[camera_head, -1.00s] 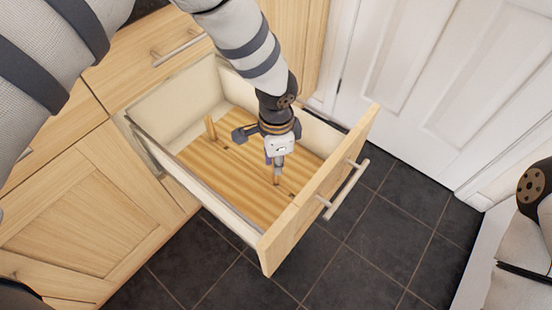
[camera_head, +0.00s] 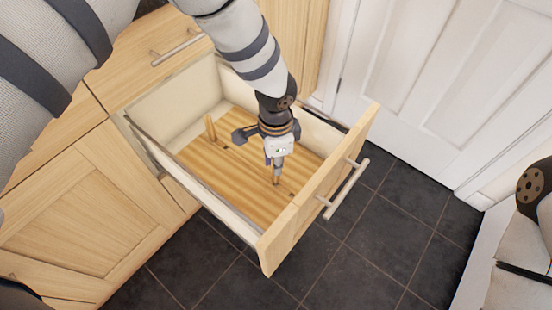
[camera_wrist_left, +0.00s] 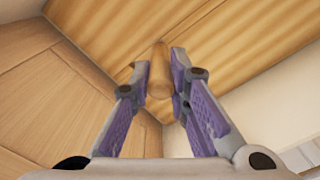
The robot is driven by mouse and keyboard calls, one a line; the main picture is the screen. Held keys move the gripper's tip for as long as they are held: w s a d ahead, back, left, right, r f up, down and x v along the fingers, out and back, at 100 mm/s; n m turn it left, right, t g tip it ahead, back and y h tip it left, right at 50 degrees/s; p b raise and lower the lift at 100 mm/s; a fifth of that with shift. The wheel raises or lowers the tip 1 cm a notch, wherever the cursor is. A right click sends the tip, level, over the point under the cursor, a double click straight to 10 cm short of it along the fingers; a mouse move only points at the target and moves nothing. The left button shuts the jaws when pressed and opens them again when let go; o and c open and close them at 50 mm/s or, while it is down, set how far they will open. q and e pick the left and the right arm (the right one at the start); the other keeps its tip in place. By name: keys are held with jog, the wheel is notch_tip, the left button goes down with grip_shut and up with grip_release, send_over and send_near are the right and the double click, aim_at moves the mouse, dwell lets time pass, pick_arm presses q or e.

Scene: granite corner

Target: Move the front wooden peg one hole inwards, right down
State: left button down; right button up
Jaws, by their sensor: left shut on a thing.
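The drawer is open, with a striped wooden peg board (camera_head: 225,183) on its floor. The front wooden peg (camera_head: 276,180) stands below my left gripper (camera_head: 276,168), near the drawer front. My left gripper is shut on this peg; in the left wrist view the peg (camera_wrist_left: 160,72) sits between the purple-padded fingers (camera_wrist_left: 161,80). Whether its lower end is in a hole or just above the board cannot be told. A second peg (camera_head: 210,128) stands upright near the back of the board. Small dark holes show between the pegs. My right gripper is out of view; only part of that arm shows at the right edge.
The drawer front (camera_head: 320,190) with its bar handle (camera_head: 345,189) and the drawer side walls (camera_head: 195,190) surround the board. A white door (camera_head: 430,90) stands behind at the right. Dark floor tiles (camera_head: 370,240) are clear.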

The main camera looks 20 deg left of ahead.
pick_arm(q)
jog(key=shift+f+b, duration=0.45)
jog(key=shift+f, duration=0.65)
jog(key=c, duration=1.4)
grip_release()
jog(key=shift+c, duration=0.2)
jog(key=shift+r, duration=0.1)
notch_tip(320, 180, up, 12)
jog(key=shift+f, duration=0.1)
